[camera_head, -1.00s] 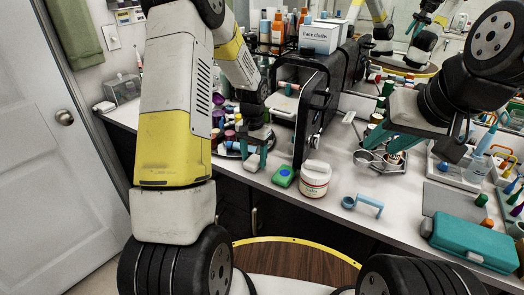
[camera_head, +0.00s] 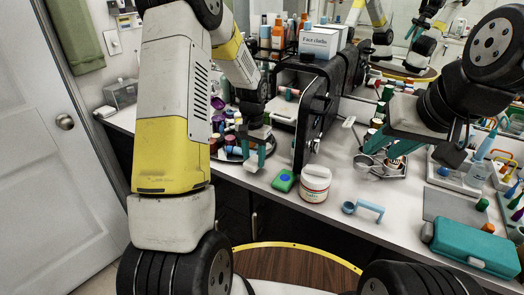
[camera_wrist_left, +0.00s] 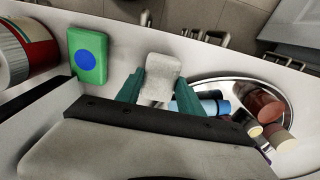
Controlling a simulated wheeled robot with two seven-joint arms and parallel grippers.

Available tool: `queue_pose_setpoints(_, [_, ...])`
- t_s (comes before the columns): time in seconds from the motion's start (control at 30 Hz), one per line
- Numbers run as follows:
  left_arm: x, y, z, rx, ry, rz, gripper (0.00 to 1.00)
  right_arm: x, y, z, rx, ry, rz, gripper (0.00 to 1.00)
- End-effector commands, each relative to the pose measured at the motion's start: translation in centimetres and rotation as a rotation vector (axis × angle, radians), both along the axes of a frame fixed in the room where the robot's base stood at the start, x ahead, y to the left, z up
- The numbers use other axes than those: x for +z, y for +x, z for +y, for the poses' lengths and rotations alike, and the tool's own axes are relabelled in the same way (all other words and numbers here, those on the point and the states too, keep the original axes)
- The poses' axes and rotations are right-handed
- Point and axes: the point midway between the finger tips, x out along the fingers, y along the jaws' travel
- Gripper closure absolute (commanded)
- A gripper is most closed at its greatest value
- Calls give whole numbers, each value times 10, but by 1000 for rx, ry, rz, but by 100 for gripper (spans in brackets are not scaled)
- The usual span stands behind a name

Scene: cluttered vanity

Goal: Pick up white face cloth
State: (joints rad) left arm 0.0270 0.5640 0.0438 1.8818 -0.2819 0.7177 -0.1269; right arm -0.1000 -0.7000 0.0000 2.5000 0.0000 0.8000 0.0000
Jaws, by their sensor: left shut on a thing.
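The white face cloth (camera_head: 252,164) is a small pale folded piece near the counter's front edge, left of the green box. My left gripper (camera_head: 257,153) points down with its teal fingers on either side of the cloth, shut on it. In the left wrist view the cloth (camera_wrist_left: 160,72) sticks out between the two fingers of my left gripper (camera_wrist_left: 159,95). I cannot tell whether it still touches the counter. My right gripper (camera_head: 391,147) is open, its teal fingers apart above small metal cups.
A round tray (camera_wrist_left: 284,94) of bottles is close by. A black cabinet (camera_head: 307,118) rises behind, with a "Face cloths" box (camera_head: 319,42) on top.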

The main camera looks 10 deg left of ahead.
Motion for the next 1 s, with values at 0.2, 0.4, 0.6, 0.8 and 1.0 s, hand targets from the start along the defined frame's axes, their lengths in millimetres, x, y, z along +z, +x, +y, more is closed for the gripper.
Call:
queue_pose_setpoints(0.2, [18, -22, -3, -1, 0, 1, 93, 0, 0, 0, 0, 0, 0, 66])
queue_pose_setpoints(0.4, [23, -74, -11, -2, 0, 0, 93, 0, 0, 0, 0, 0, 0, 66])
queue_pose_setpoints(0.6, [28, -123, -17, -1, -1, 0, 93, 0, 0, 0, 0, 0, 0, 66])
queue_pose_setpoints(0.8, [30, -150, -21, 0, 0, 0, 93, 0, 0, 0, 0, 0, 0, 66])
queue_pose_setpoints(1.0, [30, -159, -22, 0, 0, 0, 93, 0, 0, 0, 0, 0, 0, 66])
